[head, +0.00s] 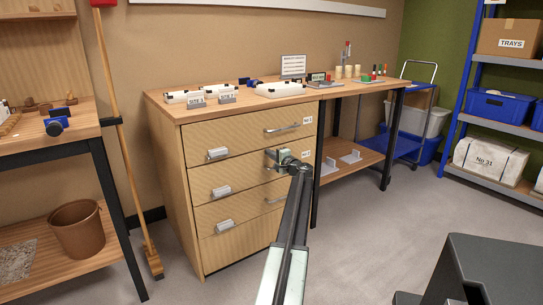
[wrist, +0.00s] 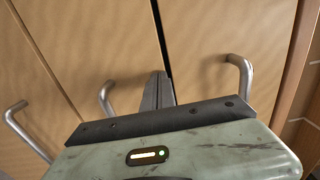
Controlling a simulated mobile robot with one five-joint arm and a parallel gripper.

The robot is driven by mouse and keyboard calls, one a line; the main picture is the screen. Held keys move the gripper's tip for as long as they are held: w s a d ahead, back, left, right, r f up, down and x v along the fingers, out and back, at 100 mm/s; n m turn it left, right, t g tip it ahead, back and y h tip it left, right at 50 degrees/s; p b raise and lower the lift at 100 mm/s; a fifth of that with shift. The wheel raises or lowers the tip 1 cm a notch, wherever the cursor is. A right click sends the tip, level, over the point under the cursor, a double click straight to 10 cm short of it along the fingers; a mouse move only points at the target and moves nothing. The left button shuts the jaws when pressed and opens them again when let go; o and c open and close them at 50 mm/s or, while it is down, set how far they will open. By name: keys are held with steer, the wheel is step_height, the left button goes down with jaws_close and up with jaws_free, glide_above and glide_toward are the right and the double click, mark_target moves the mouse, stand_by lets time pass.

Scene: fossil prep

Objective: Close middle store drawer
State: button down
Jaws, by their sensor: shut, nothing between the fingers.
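The wooden store cabinet has three stacked drawer fronts, each with a label holder and a metal bar handle. The middle drawer (head: 240,176) looks flush or nearly flush in the head view. My gripper (head: 272,155) is shut and empty, in front of the middle drawer's right side, and hides most of its handle there. In the wrist view the shut fingers (wrist: 158,88) point at the fronts, near a dark seam between two drawers. The middle drawer's handle (wrist: 106,98) is left of the fingers. I cannot tell whether the fingertips touch the front.
The top drawer (head: 235,138) and bottom drawer (head: 235,214) look shut. White cases and small items stand on the cabinet top. A broom (head: 125,150) leans left of the cabinet, near a brown bin (head: 78,229). Open floor lies in front and to the right.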

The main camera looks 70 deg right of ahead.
steer(key=v, duration=1.4)
steer(key=shift+w+a, duration=0.1)
steer(key=shift+a, duration=0.05)
